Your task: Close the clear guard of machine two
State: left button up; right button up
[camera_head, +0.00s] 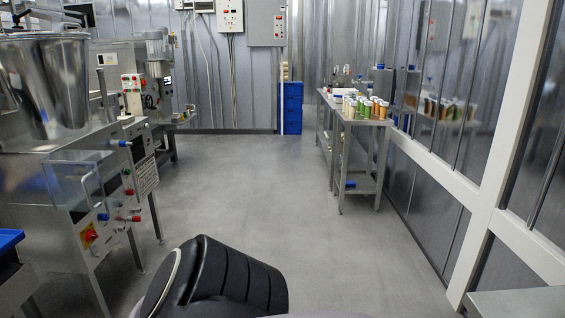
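A steel machine (118,160) with a large steel hopper (45,85) stands at the near left. A clear, box-like guard (75,180) sits on its front, low on the left side. Blue and red knobs are beside the guard. I cannot tell from this view whether the guard is open or shut. A second steel machine (133,80) stands farther back on the left. No label shows which one is machine two. Neither of my grippers is in view.
A steel table (362,122) with several jars stands at the back right, along a glazed wall. Blue crates (291,108) are stacked at the back wall. A blue tray (10,240) is at the left edge. The middle floor is clear.

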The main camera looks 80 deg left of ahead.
aim_at(93, 207)
jog(key=u, duration=3.8)
